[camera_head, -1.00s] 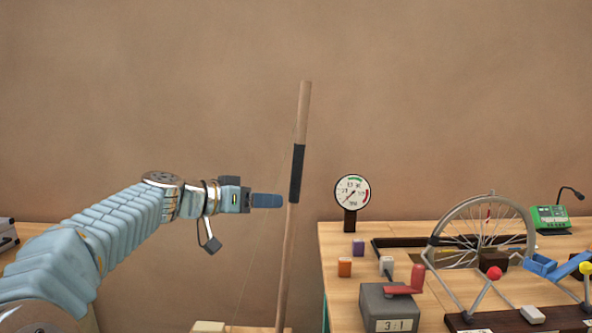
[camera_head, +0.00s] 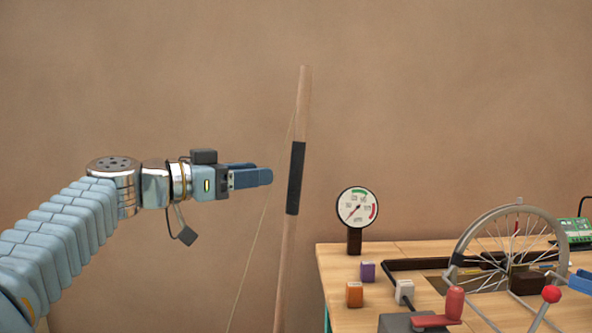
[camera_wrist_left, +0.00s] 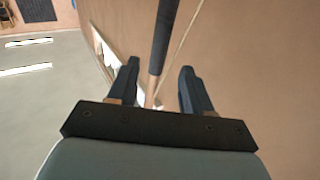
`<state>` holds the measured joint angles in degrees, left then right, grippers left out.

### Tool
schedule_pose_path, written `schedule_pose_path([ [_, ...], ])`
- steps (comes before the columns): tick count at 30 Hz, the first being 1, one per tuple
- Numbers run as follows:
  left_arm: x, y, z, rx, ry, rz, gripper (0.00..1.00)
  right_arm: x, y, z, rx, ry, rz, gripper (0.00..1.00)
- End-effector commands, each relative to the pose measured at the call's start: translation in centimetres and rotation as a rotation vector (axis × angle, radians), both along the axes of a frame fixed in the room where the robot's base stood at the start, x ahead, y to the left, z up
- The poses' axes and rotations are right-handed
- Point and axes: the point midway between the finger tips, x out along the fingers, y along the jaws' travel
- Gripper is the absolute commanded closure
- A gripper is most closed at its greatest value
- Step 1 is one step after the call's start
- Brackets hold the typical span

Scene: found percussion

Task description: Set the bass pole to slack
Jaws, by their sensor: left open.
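The bass pole (camera_head: 303,100) is a tall wooden stick with a black grip sleeve (camera_head: 296,178), leaning slightly to the right at its top. A thin string (camera_head: 262,225) runs from near its top down to the left. My left gripper (camera_head: 268,177) is open and empty, just left of the sleeve with a small gap in the head view. In the left wrist view the sleeve (camera_wrist_left: 163,35) shows beyond and between the open fingers (camera_wrist_left: 158,88), with the string (camera_wrist_left: 180,45) beside it. The pole's foot is out of view.
A wooden table (camera_head: 335,275) stands to the right. The space around the pole's upper part is clear.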

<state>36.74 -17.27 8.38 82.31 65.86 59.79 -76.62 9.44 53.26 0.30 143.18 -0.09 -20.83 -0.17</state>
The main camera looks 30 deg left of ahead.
Motion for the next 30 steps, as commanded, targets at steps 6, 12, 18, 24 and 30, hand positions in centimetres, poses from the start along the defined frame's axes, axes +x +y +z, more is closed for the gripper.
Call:
schedule_pose_path([
  [6, 4.7, -2.1, 0.3, -0.003, 0.004, -0.001, 0.5, -0.2, 0.5, 1.6, 0.007, 0.003, 0.008, 0.57],
  [12, 7.9, -3.6, 0.2, -0.001, 0.003, 0.0, 0.5, -0.3, 0.9, 2.7, 0.013, 0.006, 0.015, 0.57],
  [18, 9.2, -4.1, 0.0, -0.001, 0.001, 0.003, 0.5, -0.4, 1.0, 3.0, 0.015, 0.007, 0.018, 0.57],
  [24, 9.2, -4.2, 0.0, -0.001, 0.001, 0.003, 0.5, -0.4, 1.0, 2.9, 0.015, 0.008, 0.019, 0.57],
  [30, 9.2, -4.2, 0.0, -0.001, 0.001, 0.002, 0.72, -0.4, 1.0, 2.9, 0.015, 0.007, 0.018, 0.57],
])
